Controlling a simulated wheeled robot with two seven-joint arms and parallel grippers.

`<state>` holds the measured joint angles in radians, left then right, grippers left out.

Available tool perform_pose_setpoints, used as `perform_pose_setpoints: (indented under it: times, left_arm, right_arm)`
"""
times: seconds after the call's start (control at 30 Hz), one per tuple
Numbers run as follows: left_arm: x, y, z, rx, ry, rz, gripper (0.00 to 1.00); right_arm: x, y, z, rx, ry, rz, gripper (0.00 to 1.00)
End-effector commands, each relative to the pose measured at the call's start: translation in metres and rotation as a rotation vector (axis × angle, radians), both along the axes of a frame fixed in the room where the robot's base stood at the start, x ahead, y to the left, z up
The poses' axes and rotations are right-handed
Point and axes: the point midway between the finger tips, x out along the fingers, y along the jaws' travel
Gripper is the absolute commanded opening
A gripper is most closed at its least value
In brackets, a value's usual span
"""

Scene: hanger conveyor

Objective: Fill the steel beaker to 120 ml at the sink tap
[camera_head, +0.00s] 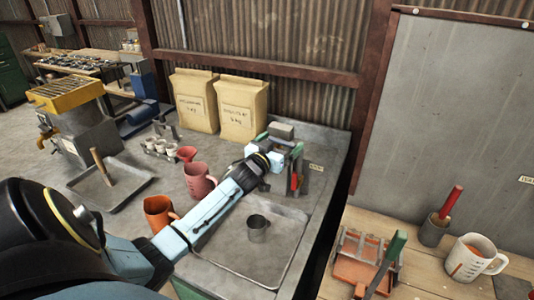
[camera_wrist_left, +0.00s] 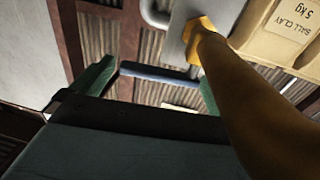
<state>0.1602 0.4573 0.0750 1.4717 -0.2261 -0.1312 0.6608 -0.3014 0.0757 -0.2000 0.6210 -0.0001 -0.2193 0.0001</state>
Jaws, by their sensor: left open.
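The steel beaker (camera_head: 258,229) stands upright in the shallow grey sink basin (camera_head: 238,262). Its inside is too small to read for a water level. My left gripper (camera_head: 293,157) is beyond the beaker, at the back of the basin, beside the tap area. The tap is mostly hidden there by my wrist. In the left wrist view my gripper (camera_wrist_left: 155,85) has its two green fingers apart, with a blue-grey bar (camera_wrist_left: 160,72) showing across the gap. I cannot tell whether they touch it. A yellow-brown pipe, likely the tap (camera_wrist_left: 235,90), runs close beside the right finger. My right gripper is out of view.
A pink jug (camera_head: 199,181) and an orange jug (camera_head: 159,212) stand left of the basin, close to my arm. Two clay bags (camera_head: 242,106) stand behind. A wooden bench (camera_head: 440,272) at right holds a white measuring jug (camera_head: 472,258) and a pot with a red-handled tool (camera_head: 435,231).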

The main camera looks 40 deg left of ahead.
Motion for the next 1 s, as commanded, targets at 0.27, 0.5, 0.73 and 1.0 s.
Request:
perform_pose_setpoints:
  times: [0.27,0.5,0.73,1.0]
  left_arm:
    - [-0.052,-0.011,-0.002,-0.001,0.002,-0.002,1.00]
    - [-0.095,-0.019,-0.001,-0.002,0.002,-0.002,1.00]
    - [-0.115,-0.024,-0.001,-0.001,0.001,-0.002,1.00]
    - [-0.118,-0.024,0.000,-0.001,0.000,-0.001,1.00]
  right_arm:
    - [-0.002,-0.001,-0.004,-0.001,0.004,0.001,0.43]
    - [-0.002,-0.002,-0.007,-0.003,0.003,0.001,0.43]
    - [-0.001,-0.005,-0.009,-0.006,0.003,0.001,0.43]
    - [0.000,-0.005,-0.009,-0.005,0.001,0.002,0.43]
